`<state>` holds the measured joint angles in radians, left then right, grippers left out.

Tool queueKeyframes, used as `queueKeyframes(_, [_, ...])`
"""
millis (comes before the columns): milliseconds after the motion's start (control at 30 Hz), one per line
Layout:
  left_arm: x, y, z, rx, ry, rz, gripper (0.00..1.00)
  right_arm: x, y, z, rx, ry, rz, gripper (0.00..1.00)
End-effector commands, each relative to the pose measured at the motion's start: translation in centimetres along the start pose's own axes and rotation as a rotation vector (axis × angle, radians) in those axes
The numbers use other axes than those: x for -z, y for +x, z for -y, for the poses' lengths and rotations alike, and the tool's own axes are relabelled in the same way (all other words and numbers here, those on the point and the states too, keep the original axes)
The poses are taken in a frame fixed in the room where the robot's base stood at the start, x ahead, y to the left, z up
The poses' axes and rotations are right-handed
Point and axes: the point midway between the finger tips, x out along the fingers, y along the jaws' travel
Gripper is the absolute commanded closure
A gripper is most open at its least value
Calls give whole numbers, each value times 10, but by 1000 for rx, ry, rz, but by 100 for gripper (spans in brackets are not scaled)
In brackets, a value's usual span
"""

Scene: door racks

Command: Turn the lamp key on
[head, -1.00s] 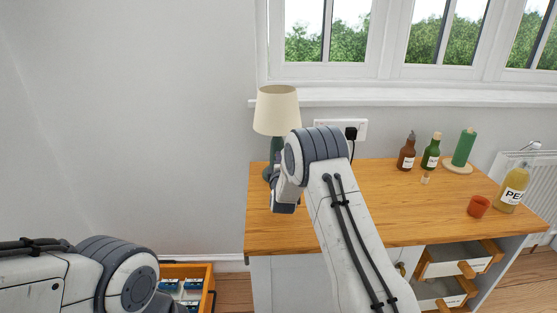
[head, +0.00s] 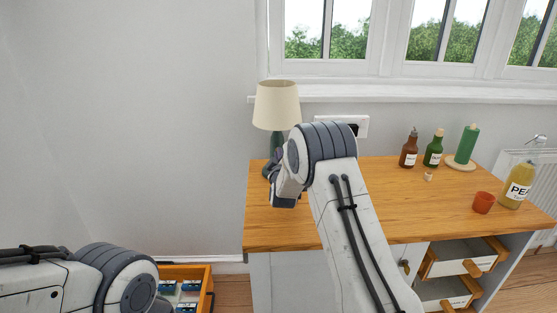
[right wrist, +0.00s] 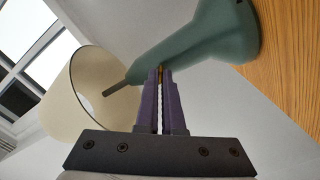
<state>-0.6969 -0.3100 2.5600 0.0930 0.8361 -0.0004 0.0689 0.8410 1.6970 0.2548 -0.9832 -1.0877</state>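The lamp has a cream shade (head: 277,104) and a green body (head: 277,141), and stands at the back left of the wooden desktop. In the right wrist view the shade (right wrist: 78,100) is at left and the green body (right wrist: 205,42) at top. In the head view my right wrist hides the lower lamp and the key. My left arm is at lower left, its gripper out of sight.
Brown (head: 409,149) and green (head: 433,151) bottles, a green candle (head: 468,144), an orange cup (head: 483,203) and a yellow bottle (head: 517,186) stand at right. Two drawers (head: 455,262) are open below. An orange-framed crate (head: 207,290) is at lower left.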

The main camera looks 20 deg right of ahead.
Motion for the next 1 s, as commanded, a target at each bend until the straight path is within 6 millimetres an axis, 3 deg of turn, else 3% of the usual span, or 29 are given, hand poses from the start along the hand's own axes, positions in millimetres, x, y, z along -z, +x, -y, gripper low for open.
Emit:
queueKeyframes(700, [-3,49,4,0,0,0,50,-2,0,4,3,665,1,100])
queueKeyframes(1000, [-3,62,4,0,0,0,50,-1,0,3,3,859,2,100])
